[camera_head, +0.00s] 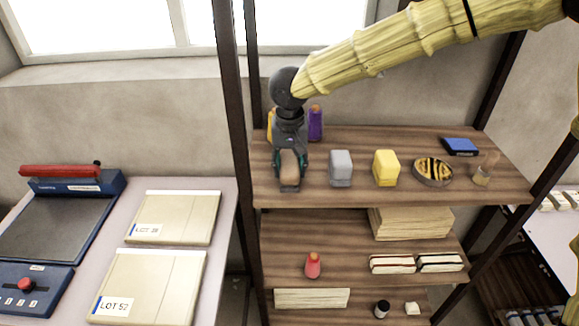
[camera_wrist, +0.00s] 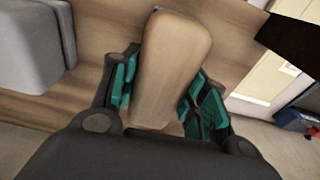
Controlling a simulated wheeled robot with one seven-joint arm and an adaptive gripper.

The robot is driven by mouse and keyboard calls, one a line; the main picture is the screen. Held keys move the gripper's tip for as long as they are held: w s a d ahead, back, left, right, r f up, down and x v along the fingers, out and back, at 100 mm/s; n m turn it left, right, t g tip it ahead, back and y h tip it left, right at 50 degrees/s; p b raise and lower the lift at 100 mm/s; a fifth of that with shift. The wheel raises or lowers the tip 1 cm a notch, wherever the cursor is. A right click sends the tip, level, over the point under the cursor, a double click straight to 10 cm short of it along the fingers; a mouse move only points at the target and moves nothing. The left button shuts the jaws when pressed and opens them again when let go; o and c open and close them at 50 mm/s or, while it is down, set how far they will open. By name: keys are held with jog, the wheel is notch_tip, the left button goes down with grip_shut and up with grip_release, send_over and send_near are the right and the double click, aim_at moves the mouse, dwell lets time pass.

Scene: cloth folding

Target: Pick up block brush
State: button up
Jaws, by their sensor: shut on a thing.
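The block brush shows as a tan wooden block (camera_head: 290,166) at the left end of the top shelf. My gripper (camera_head: 290,176) comes down over it from above, its teal-padded fingers on either side. In the wrist view the wooden block (camera_wrist: 170,65) lies between the two fingers of my gripper (camera_wrist: 160,95), which are shut on it. The underside of the block is hidden, and I cannot tell whether it touches the shelf.
On the top shelf (camera_head: 400,195), a grey block (camera_head: 340,168) and a yellow block (camera_head: 386,168) stand to the right. A purple bottle (camera_head: 315,123) stands behind my gripper. A round bowl (camera_head: 432,171) and blue box (camera_head: 460,146) lie farther right. A dark shelf post (camera_head: 236,110) rises at left.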

aim_at(290, 158)
jog(key=shift+r, duration=0.15)
jog(key=shift+r+b, duration=0.3)
jog(key=shift+r, duration=0.3)
jog(key=shift+r+b, duration=0.3)
jog(key=shift+r, duration=0.6)
jog(key=s+d+r+b, duration=0.1)
jog(key=s+d, duration=0.2)
jog(key=s, duration=0.4)
jog(key=s+d+b, duration=0.2)
jog(key=s+d, duration=0.1)
jog(key=s, duration=0.4)
jog(key=shift+s+d+r, duration=0.15)
jog(key=shift+s+r, duration=0.2)
jog(key=shift+r, duration=0.05)
